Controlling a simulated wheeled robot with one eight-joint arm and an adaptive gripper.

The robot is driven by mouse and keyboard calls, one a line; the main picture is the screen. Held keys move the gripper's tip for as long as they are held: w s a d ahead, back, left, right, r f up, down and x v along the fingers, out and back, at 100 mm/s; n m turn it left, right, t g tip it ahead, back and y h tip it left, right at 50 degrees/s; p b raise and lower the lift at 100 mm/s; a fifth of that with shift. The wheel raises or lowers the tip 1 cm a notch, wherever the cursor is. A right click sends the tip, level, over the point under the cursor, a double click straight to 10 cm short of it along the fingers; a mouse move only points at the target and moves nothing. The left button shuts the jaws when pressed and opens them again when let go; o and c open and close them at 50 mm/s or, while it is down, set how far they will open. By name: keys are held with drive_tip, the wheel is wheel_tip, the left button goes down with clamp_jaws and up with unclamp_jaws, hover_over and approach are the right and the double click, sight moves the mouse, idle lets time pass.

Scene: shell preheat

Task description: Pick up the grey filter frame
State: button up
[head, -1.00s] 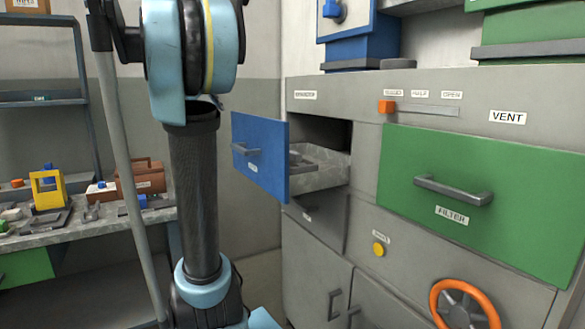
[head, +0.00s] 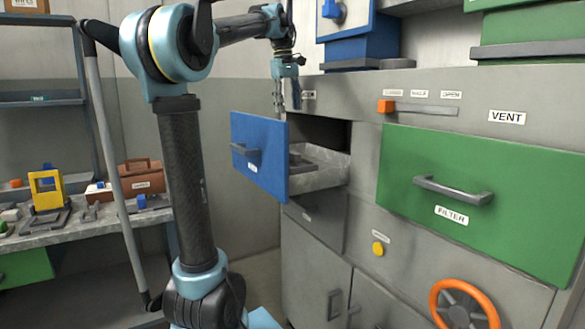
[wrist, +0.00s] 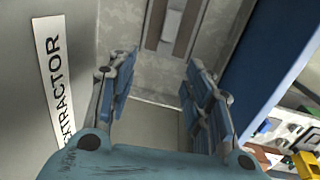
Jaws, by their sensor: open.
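The blue-fronted drawer (head: 262,160) is pulled open from the grey cabinet. In it lies a grey frame-like piece (head: 297,160), partly hidden by the drawer front; I take it to be the filter frame. My gripper (head: 287,103) points down above the open drawer, apart from the piece. In the wrist view my gripper (wrist: 160,72) is open, with nothing between its fingers but the drawer floor beyond.
The cabinet face with an EXTRACTOR label (wrist: 52,85) is close beside my gripper. The blue drawer front (wrist: 275,65) rises on the other side. A closed green FILTER drawer (head: 480,200) is at the right. A workbench (head: 90,232) with several small items stands at the left.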

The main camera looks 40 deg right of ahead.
drive_tip(key=s+y, duration=0.1)
drive_tip(key=s, duration=0.2)
approach(294, 152)
drive_tip(key=f, duration=0.5)
drive_tip(key=shift+s+a, duration=0.25)
drive_tip(key=shift+s+d+f, duration=0.1)
drive_tip(key=shift+d+f, duration=0.05)
drive_tip(key=shift+f, duration=2.5)
clamp_jaws()
